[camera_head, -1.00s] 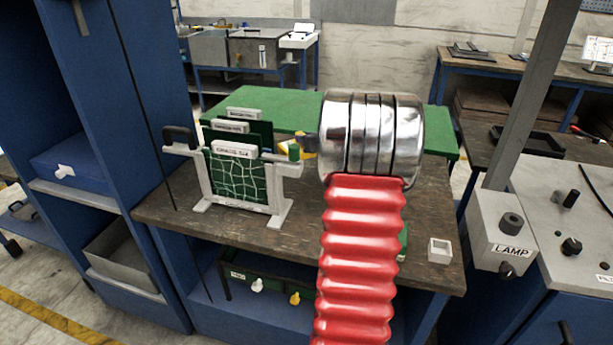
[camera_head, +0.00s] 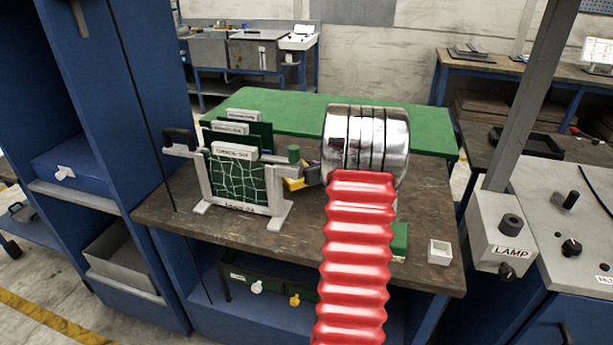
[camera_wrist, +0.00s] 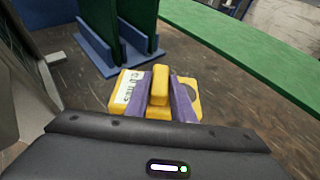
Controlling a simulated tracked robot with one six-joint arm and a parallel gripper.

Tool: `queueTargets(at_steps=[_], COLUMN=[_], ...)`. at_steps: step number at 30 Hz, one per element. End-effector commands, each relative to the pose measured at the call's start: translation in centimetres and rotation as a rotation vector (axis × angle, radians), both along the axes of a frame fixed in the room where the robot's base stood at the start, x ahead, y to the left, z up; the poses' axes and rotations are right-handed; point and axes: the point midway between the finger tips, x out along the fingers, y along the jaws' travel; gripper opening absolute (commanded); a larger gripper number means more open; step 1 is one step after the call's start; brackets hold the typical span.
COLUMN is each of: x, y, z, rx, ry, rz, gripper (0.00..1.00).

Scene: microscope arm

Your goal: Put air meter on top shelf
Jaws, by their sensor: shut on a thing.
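My gripper (camera_wrist: 160,92) is shut on a yellow object (camera_wrist: 128,92), which I take to be the air meter. It has a white label and a round hole at one end. Two purple fingers clasp its raised middle. A blue cabinet (camera_head: 95,120) with shelves stands at the left. Which shelf is the top one is unclear.
A rack (camera_head: 200,170) with several green boards stands on the brown bench (camera_head: 330,230). A small white box (camera_head: 439,252) sits at the bench's right. A LAMP control box (camera_head: 505,240) and post stand further right.

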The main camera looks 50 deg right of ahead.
Motion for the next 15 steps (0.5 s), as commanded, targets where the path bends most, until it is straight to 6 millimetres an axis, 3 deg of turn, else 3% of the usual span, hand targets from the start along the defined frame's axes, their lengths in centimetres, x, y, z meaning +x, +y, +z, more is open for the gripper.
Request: queueTargets(at_steps=[7, 15], x=[0.0, 0.0], y=[0.0, 0.0], z=[-3.1, -3.4], rx=[0.003, 0.0], ry=[0.001, -0.001], rz=[-0.001, 0.0], gripper=[0.0, 0.0])
